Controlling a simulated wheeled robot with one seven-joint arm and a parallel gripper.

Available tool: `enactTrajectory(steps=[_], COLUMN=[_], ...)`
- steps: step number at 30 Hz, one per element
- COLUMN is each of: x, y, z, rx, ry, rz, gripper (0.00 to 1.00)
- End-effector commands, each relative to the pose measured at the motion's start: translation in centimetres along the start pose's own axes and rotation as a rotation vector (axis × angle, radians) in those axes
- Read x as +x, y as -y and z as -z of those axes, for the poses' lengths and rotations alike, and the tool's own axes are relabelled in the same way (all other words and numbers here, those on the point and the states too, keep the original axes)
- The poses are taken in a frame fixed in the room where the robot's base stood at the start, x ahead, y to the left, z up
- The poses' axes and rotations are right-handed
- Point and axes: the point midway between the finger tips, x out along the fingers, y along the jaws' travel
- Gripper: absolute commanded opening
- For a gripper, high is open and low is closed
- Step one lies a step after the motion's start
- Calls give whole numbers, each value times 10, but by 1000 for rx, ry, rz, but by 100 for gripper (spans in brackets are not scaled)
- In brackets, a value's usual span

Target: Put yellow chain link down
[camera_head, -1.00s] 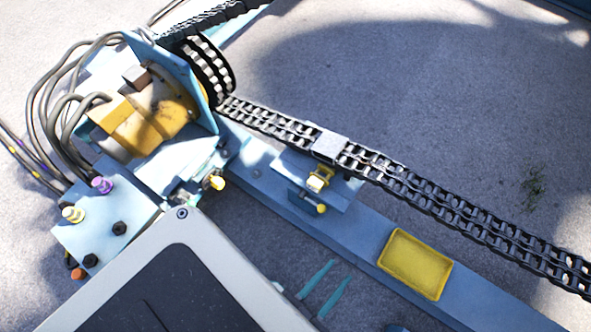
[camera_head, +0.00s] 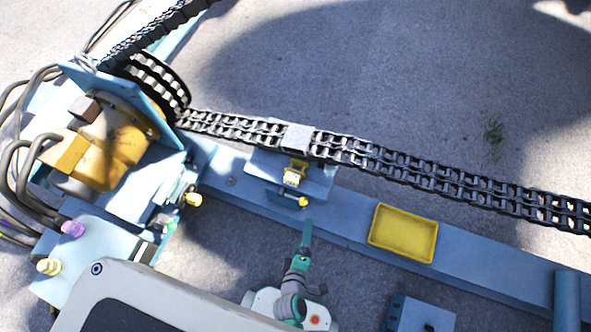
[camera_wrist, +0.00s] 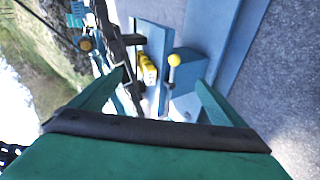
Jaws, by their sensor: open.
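The yellow chain link (camera_head: 295,173) sits at the blue bracket, just below the grey block on the chain. It also shows in the wrist view (camera_wrist: 148,71), ahead of my gripper and between the lines of its fingers. My gripper (camera_head: 307,232) has teal fingers and is in front of the bracket, short of the link. In the wrist view my gripper (camera_wrist: 158,92) has its two fingers wide apart with nothing held between them. Whether the link touches the chain is too small to tell.
A yellow-tipped knob (camera_head: 303,201) projects from the bracket (camera_head: 318,182) below the link. A black double chain (camera_head: 430,176) runs above the blue beam (camera_head: 345,215). An empty yellow tray (camera_head: 403,233) lies on the beam to the right. The motor (camera_head: 115,145) with cables stands left.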

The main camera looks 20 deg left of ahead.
Motion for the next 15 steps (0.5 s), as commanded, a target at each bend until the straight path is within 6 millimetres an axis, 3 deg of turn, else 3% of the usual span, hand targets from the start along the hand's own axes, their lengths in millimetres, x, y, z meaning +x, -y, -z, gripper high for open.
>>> enactTrajectory(steps=[1,7,12,15], x=[25,105,163,186], y=[6,17,4,-8], z=[4,18,48,68], rx=[-139,-706,-1156,-1364], ry=[4,62,132,178], rz=[10,34,19,2], gripper=[95,95,95,95])
